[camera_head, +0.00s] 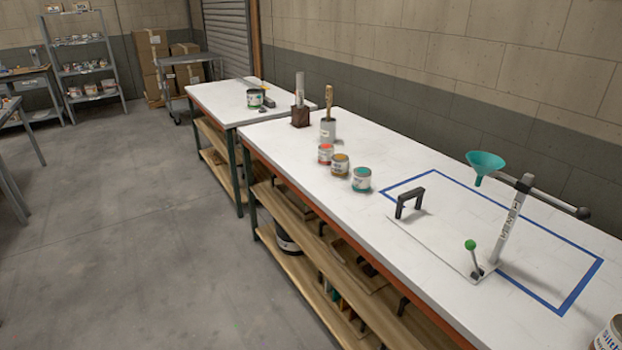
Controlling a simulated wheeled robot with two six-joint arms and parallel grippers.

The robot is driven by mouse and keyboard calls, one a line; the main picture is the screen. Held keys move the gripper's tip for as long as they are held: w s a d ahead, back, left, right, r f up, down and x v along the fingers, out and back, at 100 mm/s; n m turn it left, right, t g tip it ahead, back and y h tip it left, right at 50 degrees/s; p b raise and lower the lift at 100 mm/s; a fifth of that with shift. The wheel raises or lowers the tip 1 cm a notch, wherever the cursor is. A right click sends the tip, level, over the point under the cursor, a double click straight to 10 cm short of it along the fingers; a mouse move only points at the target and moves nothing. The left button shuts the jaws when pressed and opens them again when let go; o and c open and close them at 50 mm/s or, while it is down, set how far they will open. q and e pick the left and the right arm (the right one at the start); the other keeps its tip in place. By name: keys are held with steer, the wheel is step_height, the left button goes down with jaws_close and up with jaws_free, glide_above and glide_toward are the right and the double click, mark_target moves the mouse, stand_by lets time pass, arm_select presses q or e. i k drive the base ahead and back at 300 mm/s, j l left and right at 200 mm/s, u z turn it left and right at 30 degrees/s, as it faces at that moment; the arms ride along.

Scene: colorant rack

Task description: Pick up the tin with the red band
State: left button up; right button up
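The tin with the red band (325,154) stands upright on the long white workbench (330,195). It is the leftmost of a row of three small tins near the bench's front edge. A tin with a yellow-brown band (340,165) stands just right of it, and a tin with a teal band (361,180) stands at the row's right end. The tins appear close together but separate. Neither of my grippers shows in the head view.
Behind the tins stand a grey container with a brush (328,128) and a dark brown block holder (300,115). To the right are a black handle (408,200), a green-knobbed lever (471,246) and a teal funnel (485,164) on a stand. The floor (150,220) before the bench is clear.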

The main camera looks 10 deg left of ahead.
mark_target(325, 150)
steer(key=i+j+z, duration=0.2)
steer(key=i+z, duration=0.2)
steer(key=i+j+z, duration=0.2)
steer(key=j+z, duration=0.25)
steer(key=l, duration=0.1)
